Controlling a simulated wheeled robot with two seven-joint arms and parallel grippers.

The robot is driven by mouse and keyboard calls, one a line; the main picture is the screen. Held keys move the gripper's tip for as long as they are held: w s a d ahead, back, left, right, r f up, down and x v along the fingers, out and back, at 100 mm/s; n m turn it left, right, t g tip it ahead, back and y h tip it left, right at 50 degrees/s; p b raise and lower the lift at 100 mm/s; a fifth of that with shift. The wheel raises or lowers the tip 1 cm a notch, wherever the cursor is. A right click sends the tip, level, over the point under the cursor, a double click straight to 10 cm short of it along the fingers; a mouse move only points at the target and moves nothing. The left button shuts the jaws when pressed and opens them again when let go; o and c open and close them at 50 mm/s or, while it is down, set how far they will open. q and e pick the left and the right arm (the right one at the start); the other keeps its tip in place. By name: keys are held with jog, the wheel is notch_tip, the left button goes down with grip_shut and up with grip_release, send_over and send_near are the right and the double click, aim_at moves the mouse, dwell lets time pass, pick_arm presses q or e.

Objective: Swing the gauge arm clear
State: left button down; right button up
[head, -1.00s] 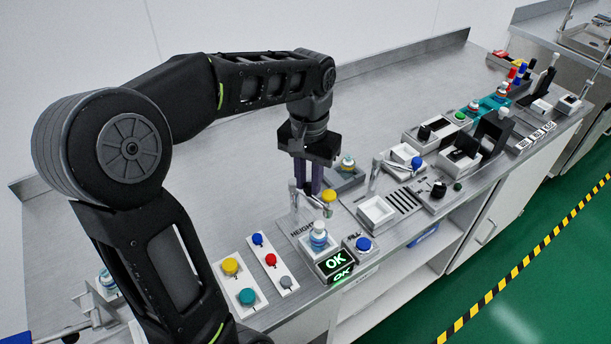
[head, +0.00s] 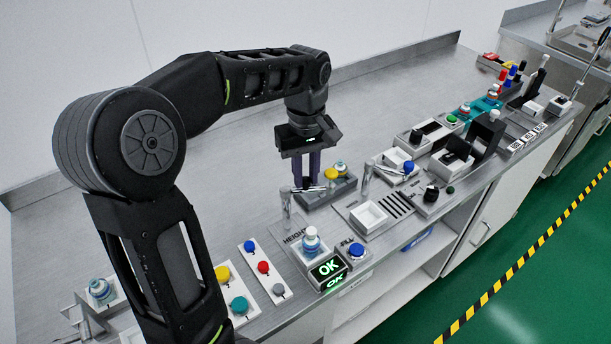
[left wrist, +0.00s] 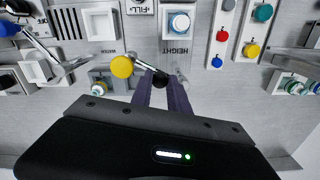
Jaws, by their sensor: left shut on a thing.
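The gauge arm (head: 315,188) is a thin metal bar on an upright post (head: 287,208) at the HEIGHT station, with a yellow tip (head: 331,173). The tip shows large in the left wrist view (left wrist: 121,67). My left gripper (head: 307,184) points down, its dark fingers (left wrist: 165,92) shut on the arm; the exact contact is partly hidden. The arm points away from the bottle (head: 311,242), which stands upright on the station's white stand with a blue-and-white cap. The bottle top is uncovered, also in the left wrist view (left wrist: 179,23). My right gripper is out of view.
A green "OK" display (head: 327,269) and a blue button (head: 356,250) stand in front. A grey tray (head: 312,196) with a small bottle (head: 341,169) lies close behind the arm. Coloured buttons (head: 263,267) are at the left. The bench is clear behind my gripper.

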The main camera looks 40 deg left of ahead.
aim_at(306, 178)
pick_arm(q)
jog(key=shift+w+a+n, duration=0.15)
jog(key=shift+n, duration=0.25)
jog(key=c, duration=1.3)
grip_release()
jog(key=shift+o, duration=0.2)
jog(key=shift+r, duration=0.15)
jog(key=shift+r, duration=0.25)
notch_tip(306, 178, up, 4)
jog(key=shift+f, duration=0.1)
notch_tip(306, 178, up, 3)
jog(key=shift+r+p, duration=0.2)
jog(key=shift+p, duration=0.8)
jog(key=shift+f, duration=0.1)
